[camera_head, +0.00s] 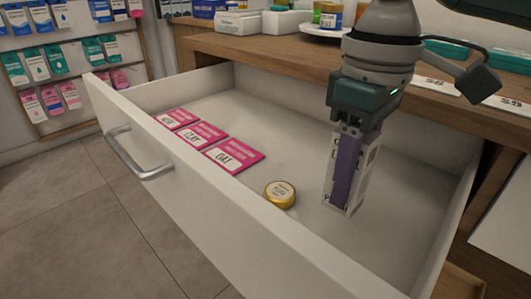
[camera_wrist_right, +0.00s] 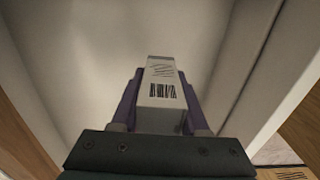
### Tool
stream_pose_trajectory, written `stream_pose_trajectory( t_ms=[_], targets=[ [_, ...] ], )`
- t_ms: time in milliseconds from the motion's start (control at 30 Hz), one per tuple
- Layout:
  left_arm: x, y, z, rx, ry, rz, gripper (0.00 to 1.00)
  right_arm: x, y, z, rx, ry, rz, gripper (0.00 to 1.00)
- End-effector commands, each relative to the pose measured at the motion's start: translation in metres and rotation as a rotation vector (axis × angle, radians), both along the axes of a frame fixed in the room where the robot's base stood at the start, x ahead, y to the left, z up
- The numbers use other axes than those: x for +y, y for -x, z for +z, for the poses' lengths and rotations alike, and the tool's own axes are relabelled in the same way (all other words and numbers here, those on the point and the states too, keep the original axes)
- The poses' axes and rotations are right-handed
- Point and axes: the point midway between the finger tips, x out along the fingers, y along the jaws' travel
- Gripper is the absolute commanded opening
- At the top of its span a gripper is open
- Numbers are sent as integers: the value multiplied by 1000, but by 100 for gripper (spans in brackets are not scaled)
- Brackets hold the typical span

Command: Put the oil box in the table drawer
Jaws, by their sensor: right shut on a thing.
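The table drawer (camera_head: 270,125) is pulled open, white inside, with a metal handle on its front. My right gripper (camera_head: 345,170) points down into the drawer and is shut on a tall narrow white box (camera_head: 357,185), which I take to be the oil box. Purple fingers cover much of the box. It stands upright, inside the drawer walls, near the right end. I cannot tell whether its bottom touches the drawer floor. In the right wrist view the box (camera_wrist_right: 162,85) shows a barcode between the two fingers. My left gripper is not in view.
Pink packets labelled CLAY (camera_head: 200,135) and OAT (camera_head: 233,154), plus another beside them, lie along the drawer's front wall. A round gold-rimmed tin (camera_head: 280,194) lies left of the box. Boxes and a jar (camera_head: 330,15) stand on the wooden counter (camera_head: 270,47) behind.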

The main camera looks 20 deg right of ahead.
Motion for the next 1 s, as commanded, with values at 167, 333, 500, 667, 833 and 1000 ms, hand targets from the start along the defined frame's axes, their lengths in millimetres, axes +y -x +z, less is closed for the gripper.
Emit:
stream_pose_trajectory(
  t_ms=[167, 333, 500, 667, 833, 1000],
  targets=[
    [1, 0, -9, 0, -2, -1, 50, 0, 0, -19, 1, 0, 0, 0],
    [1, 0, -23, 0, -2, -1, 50, 0, 0, -52, 2, 1, 0, 0],
    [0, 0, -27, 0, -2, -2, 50, 0, 0, -65, 0, 1, 1, 0],
    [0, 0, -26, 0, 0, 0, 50, 0, 0, -64, 0, 1, 1, 0],
    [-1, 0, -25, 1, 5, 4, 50, 0, 0, -66, 1, 0, 0, 0],
    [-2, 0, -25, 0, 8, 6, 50, 0, 0, -66, 0, 0, 0, 62]
  ],
)
